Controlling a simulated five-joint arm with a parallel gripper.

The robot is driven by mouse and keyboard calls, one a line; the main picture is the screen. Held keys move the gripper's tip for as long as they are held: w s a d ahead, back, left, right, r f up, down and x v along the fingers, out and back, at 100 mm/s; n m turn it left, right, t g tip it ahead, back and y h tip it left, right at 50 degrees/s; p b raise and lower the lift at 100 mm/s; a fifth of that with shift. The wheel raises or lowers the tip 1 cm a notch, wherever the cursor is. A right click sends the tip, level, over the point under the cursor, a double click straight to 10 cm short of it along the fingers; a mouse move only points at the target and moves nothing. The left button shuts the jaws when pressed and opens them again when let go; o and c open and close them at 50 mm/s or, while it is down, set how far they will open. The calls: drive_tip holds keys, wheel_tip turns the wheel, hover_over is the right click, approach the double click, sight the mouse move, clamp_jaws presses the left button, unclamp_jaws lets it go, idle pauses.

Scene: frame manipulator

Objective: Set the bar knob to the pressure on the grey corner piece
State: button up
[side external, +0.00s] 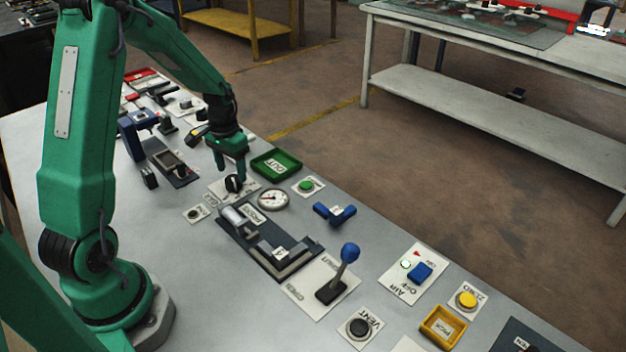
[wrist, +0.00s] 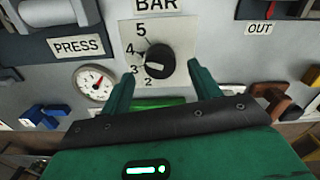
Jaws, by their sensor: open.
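The bar knob (wrist: 158,61) is black and round, on a white plate marked BAR with numbers 2 to 5. Its white pointer faces left and slightly down, close to the 3. My gripper (wrist: 160,70) is open, with one finger on each side of the knob and visible gaps to it. The knob also shows in the side external view (side external: 234,183), just under my gripper (side external: 233,172). The grey corner piece (side external: 297,261) lies in the dark press fixture (side external: 240,240). Its white label carries a mark that looks like a 4, seen turned and small.
A round gauge (side external: 273,199) with a red needle sits beside the knob plate. A green tray (side external: 291,158) and a green button (side external: 306,186) are near. A blue corner piece (side external: 335,213) lies apart.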

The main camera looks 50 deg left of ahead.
sight(233, 179)
drive_tip(key=shift+r, duration=2.5)
drive_tip(key=shift+d+r, duration=0.3)
drive_tip(key=shift+r, duration=0.05)
drive_tip(key=s+d+r+m+t, duration=0.1)
drive_tip(key=s+d+r+t, duration=0.3)
drive_tip(key=d+r, duration=0.65)
drive_tip(key=s+d+r, duration=0.2)
drive_tip(key=s+d, duration=0.2)
drive_tip(key=s, duration=0.1)
drive_tip(key=s+d+r+m+t, duration=0.1)
drive_tip(key=s+d+r, duration=0.1)
drive_tip(key=s+d, duration=0.2)
drive_tip(key=shift+s+r+t, duration=0.3)
drive_tip(key=shift+s+r, duration=0.05)
drive_tip(key=shift+s, duration=0.45)
